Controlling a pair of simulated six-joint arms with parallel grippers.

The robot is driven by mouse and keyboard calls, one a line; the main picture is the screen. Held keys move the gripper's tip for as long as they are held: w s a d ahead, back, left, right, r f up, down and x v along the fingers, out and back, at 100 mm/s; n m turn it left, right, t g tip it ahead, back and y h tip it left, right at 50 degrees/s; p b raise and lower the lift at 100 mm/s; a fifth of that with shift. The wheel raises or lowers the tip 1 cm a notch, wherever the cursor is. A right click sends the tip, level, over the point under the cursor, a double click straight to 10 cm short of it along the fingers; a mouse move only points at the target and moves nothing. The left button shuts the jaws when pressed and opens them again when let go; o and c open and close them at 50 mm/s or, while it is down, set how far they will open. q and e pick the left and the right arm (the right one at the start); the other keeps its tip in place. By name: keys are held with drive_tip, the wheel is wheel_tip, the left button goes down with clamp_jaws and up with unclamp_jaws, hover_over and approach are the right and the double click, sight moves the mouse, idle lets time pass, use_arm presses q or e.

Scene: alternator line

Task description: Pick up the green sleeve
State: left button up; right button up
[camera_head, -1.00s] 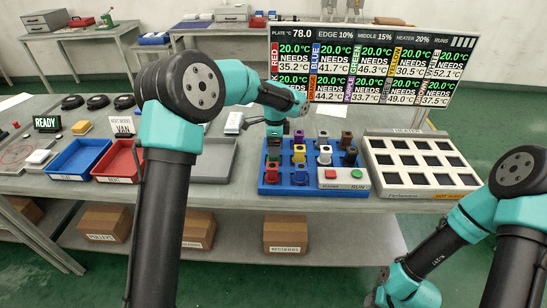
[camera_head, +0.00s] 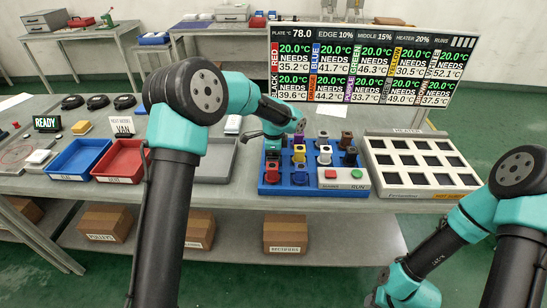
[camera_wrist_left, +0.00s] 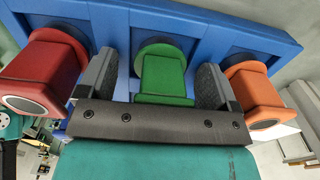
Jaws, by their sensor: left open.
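The green sleeve (camera_wrist_left: 165,78) stands in the blue tray (camera_wrist_left: 115,22) in the left wrist view, between a red sleeve (camera_wrist_left: 45,70) and an orange sleeve (camera_wrist_left: 253,95). My left gripper (camera_wrist_left: 155,88) is open, with one finger on each side of the green sleeve. Gaps show between the fingers and the sleeve. In the head view my left gripper (camera_head: 272,146) is low over the left side of the blue tray (camera_head: 283,190), and the arm largely hides the green sleeve there. My right arm shows at the lower right, but its gripper is out of view.
Other coloured sleeves stand close by in the tray. A button box (camera_head: 345,178) sits at the tray's front right, and a heater plate (camera_head: 420,190) is to its right. A grey bin (camera_head: 212,170), a red bin (camera_head: 120,162) and a blue bin (camera_head: 78,160) are to the left.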

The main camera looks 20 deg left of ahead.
use_arm(q)
drive_tip(key=shift+c, duration=0.5)
drive_tip(key=c, duration=1.1)
drive_tip(key=shift+c, duration=0.2)
drive_tip(key=shift+r, duration=0.15)
wheel_tip(320, 180, up, 10)
drive_tip(key=shift+f, duration=0.1)
